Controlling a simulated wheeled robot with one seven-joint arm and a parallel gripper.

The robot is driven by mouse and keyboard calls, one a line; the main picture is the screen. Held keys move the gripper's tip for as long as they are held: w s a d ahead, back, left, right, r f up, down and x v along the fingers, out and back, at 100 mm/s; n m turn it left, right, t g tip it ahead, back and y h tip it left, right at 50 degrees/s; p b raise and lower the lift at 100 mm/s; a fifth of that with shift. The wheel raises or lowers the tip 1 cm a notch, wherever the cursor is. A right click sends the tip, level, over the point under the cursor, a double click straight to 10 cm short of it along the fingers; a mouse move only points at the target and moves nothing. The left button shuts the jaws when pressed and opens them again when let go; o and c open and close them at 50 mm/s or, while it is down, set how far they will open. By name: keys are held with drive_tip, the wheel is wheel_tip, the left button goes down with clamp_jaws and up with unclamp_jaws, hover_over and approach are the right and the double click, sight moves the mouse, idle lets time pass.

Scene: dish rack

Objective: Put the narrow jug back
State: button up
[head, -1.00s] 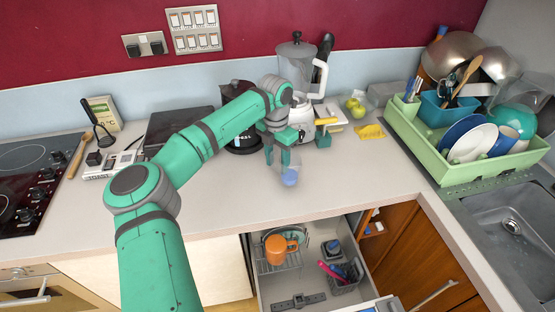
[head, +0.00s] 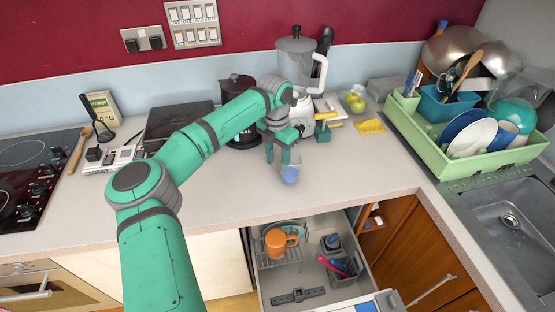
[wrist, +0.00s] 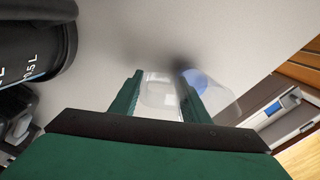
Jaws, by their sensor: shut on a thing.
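The narrow jug (head: 291,175) is see-through with a blue part and is at the counter's middle, near the front. In the wrist view its clear body (wrist: 228,100) and blue part show at and beyond the right finger. My gripper (head: 277,160) is shut on the jug, and its fingers (wrist: 163,76) also show in the wrist view. The clear body is faint, so I cannot tell whether its base touches the counter or how far it tilts.
An open drawer (head: 318,284) below holds an orange mug (head: 275,243), a rack and a dark basket. A green dish rack (head: 425,142) and sink (head: 512,225) are right. The front counter is mostly clear.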

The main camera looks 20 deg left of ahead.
drive_tip(key=shift+f, duration=0.3)
drive_tip(key=o, duration=1.6)
drive_tip(key=shift+r, duration=0.1)
drive_tip(key=r, duration=1)
drive_tip(key=shift+a+r, duration=0.2)
drive_tip(key=shift+r, duration=0.15)
clamp_jaws()
